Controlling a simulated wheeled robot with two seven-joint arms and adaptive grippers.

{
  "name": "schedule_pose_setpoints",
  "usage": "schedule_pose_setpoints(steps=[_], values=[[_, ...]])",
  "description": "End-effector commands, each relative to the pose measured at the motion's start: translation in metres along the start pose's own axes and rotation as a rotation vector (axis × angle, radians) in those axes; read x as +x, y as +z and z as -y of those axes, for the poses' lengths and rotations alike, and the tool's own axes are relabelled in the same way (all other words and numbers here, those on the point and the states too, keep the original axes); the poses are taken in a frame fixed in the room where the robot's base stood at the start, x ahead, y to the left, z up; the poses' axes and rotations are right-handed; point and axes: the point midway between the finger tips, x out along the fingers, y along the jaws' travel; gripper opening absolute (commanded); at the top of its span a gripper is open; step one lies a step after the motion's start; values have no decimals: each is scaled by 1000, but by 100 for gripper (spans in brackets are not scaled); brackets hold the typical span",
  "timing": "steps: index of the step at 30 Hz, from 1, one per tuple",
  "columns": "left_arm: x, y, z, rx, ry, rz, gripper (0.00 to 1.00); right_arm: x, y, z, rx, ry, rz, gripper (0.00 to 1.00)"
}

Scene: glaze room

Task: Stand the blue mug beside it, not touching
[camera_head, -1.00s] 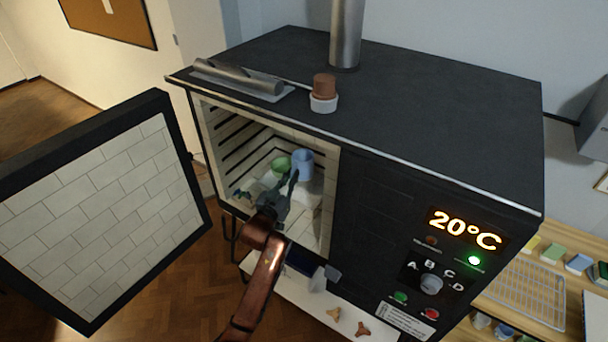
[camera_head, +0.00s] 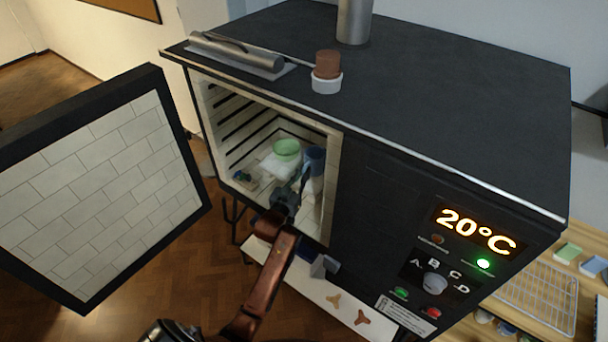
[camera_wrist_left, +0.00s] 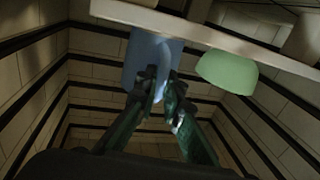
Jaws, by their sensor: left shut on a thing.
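The blue mug (camera_head: 315,159) is inside the open kiln, to the right of the green bowl (camera_head: 286,149). My left gripper (camera_head: 304,181) reaches in through the opening and is shut on the mug. In the left wrist view the blue mug (camera_wrist_left: 150,62) is between the fingertips of my left gripper (camera_wrist_left: 160,88). The green bowl (camera_wrist_left: 228,72) is apart from it there, with a gap between, and rests at a pale shelf (camera_wrist_left: 205,37). I cannot tell whether the mug's base touches the shelf. My right gripper is not in view.
The kiln door (camera_head: 100,190) stands open at the left. The kiln's front wall (camera_head: 385,205) is close to the right of the opening. Small dark items (camera_head: 243,176) lie inside at the left.

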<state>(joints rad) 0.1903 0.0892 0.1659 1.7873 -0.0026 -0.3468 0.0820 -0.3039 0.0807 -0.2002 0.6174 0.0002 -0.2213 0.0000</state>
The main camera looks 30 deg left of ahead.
Motion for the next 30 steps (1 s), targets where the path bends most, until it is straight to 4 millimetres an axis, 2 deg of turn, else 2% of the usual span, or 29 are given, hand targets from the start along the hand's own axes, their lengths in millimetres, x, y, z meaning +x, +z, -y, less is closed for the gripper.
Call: schedule_pose_setpoints(steps=[5, 11, 12, 19, 30], values=[[0, 2, 1, 0, -1, -6, 0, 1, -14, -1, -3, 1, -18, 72], [0, 3, 1, 0, -1, -5, 0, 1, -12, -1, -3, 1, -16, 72], [0, 5, 1, 0, -1, -2, 8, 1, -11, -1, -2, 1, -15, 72], [0, 4, 1, 0, -1, -2, 24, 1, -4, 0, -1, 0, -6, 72], [-4, 3, 1, 0, -1, -1, 25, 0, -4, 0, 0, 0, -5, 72]])
